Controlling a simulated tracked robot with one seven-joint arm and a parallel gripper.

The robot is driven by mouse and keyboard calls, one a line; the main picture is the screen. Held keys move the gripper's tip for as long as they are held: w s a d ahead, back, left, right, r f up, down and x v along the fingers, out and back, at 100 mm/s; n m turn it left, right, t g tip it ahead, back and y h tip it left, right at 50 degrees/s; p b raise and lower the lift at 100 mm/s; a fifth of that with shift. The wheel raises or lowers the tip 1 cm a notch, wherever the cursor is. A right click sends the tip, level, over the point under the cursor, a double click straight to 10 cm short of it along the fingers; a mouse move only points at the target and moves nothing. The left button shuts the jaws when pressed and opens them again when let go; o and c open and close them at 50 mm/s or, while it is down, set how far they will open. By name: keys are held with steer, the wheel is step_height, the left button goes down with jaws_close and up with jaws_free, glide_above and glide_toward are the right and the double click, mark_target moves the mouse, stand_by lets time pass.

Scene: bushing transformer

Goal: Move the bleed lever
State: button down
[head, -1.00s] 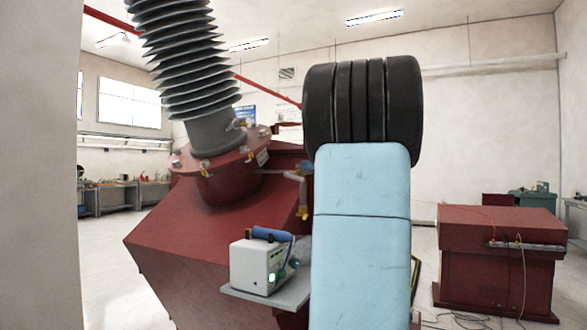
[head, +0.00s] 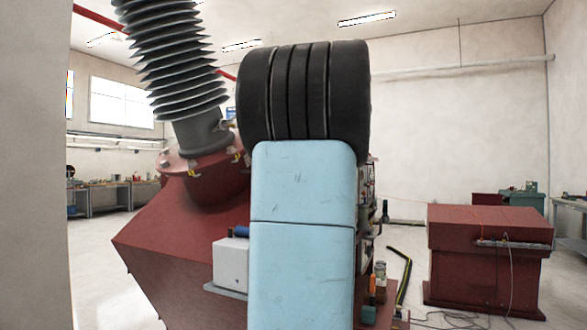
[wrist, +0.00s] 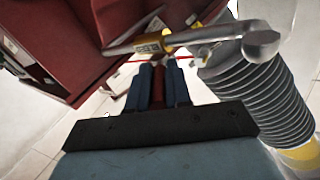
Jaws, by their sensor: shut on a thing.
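In the wrist view my gripper (wrist: 160,72) has its two dark blue fingers shut on a dark red bar, which looks like the bleed lever (wrist: 158,88). The bar lies lengthwise between the fingers. Just beyond the fingertips runs a grey metal pipe (wrist: 215,33) with a yellow, lettered collar (wrist: 153,43). How the lever joins the pipe is hard to make out. In the head view my own arm hides the gripper, lever and pipe.
The dark red transformer tank (head: 180,245) carries a ribbed grey bushing (head: 175,75), which is close on the right in the wrist view (wrist: 262,98). A white box (head: 231,262) sits on a shelf by my arm.

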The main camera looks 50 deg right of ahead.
steer(key=shift+w+r, duration=0.1)
steer(key=c, duration=1.1)
jaws_free()
steer(key=shift+w, duration=0.1)
steer(key=shift+o, duration=0.2)
steer(key=s+a, duration=0.2)
steer(key=s, duration=1.1)
steer(key=shift+s+a, duration=0.25)
steer(key=shift+s, duration=0.05)
steer(key=shift+c, duration=0.3)
